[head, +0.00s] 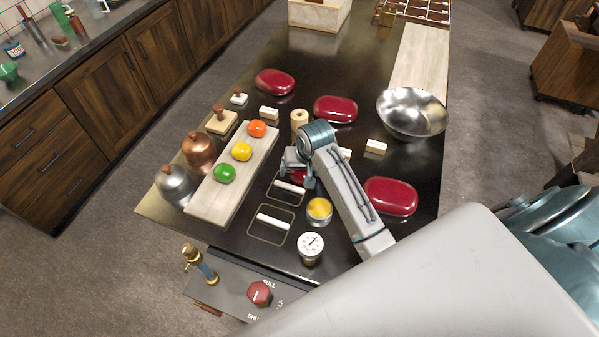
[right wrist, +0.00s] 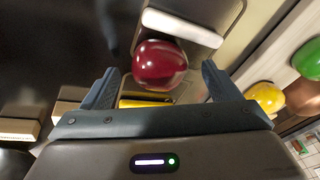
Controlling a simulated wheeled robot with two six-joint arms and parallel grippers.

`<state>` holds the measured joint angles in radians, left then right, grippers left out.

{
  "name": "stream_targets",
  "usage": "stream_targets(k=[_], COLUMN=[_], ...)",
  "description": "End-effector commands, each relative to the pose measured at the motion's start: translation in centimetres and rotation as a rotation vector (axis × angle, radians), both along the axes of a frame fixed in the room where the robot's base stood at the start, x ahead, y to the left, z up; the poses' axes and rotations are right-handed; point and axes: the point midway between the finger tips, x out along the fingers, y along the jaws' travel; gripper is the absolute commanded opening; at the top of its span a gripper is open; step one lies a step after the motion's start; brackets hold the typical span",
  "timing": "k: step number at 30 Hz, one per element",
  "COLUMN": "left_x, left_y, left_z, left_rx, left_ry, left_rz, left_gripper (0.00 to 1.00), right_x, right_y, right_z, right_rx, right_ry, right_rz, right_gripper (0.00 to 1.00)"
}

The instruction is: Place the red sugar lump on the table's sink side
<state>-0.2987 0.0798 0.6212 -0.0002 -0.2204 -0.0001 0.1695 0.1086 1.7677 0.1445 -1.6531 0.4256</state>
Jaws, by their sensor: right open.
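The red sugar lump (right wrist: 160,64) is round and glossy. In the right wrist view it sits at the mouth of my open right gripper (right wrist: 160,74), with a finger on either side and no clear contact. In the head view my right gripper (head: 298,172) is over the middle of the dark table (head: 330,60) and mostly covers the red lump (head: 297,177). Orange (head: 257,128), yellow (head: 242,151) and green (head: 224,173) lumps stand in a row on a pale board (head: 212,205) on the table's left. My left gripper is not in view.
White bars (head: 273,222) lie in outlined rectangles. A yellow-topped tin (head: 319,209) and a dial gauge (head: 311,246) are close to my right arm. Dark red oval pads (head: 390,196), a steel bowl (head: 411,113) and a copper bell (head: 199,152) stand around. A counter (head: 60,55) runs along the left.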

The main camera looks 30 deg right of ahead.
Motion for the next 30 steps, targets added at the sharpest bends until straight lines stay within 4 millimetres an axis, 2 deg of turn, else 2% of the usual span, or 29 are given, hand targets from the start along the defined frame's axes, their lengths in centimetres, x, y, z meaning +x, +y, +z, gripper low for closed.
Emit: stream_targets(k=[4,10,18,30], left_x=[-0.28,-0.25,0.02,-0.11], left_y=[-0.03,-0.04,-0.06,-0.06], left_z=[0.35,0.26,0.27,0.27], left_rx=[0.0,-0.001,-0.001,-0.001], left_ry=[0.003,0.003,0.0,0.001], left_rz=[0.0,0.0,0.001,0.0], left_gripper=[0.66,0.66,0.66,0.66], right_x=[0.23,0.25,0.25,0.29], right_y=[0.03,0.02,0.0,0.0], right_z=[-0.89,-0.98,-0.94,-0.18], right_rx=[0.0,0.0,0.0,-0.001], right_ry=[0.0,-0.001,-0.001,-0.002], right_rz=[0.0,0.0,0.0,0.0], right_gripper=[0.83,0.83,0.32,0.32])
